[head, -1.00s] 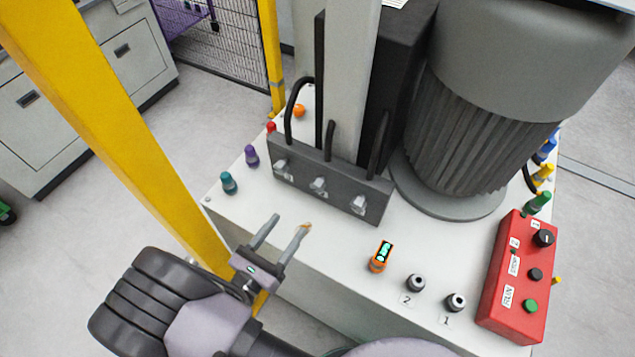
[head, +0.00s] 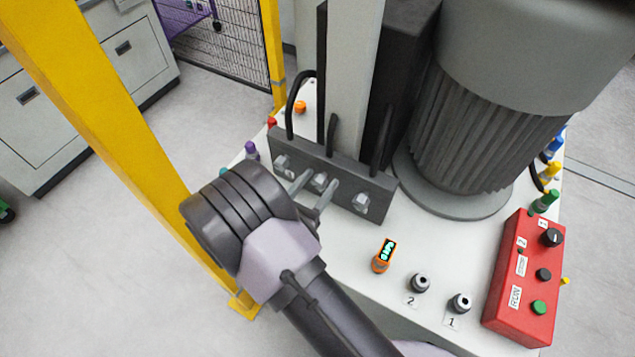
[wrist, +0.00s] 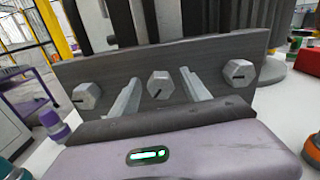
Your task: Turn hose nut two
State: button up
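A dark grey manifold block carries a row of three silver hex hose nuts, each with a dark mark in the wrist view. The middle nut (head: 319,180) also shows in the wrist view (wrist: 160,85). The left nut (wrist: 87,96) and the right nut (wrist: 239,73) flank it. My gripper (wrist: 160,78) is open, one finger on each side of the middle nut, with visible gaps in the wrist view. In the head view my gripper (head: 315,184) is just in front of the block, with my wrist hiding part of the plate. Whether the fingertips reach alongside the nut is unclear.
Black hoses (head: 290,108) rise behind the block beside a grey column. A large grey motor (head: 450,140) stands to the right. An orange device with a lit display (head: 382,257), two numbered fittings and a red control box (head: 525,275) occupy the plate's front right. A yellow post (head: 110,140) stands left.

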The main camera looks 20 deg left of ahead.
grip_shut()
jog(key=m+b, duration=0.2)
jog(key=m, duration=0.3)
jog(key=shift+f, duration=0.15)
jog(key=m+b, duration=0.3)
jog(key=m, duration=0.2)
jog(key=shift+d, duration=0.1)
jog(key=shift+m, duration=0.4)
dwell(0.4)
jog(key=shift+o, duration=0.7)
grip_release()
jog(key=shift+s, duration=0.15)
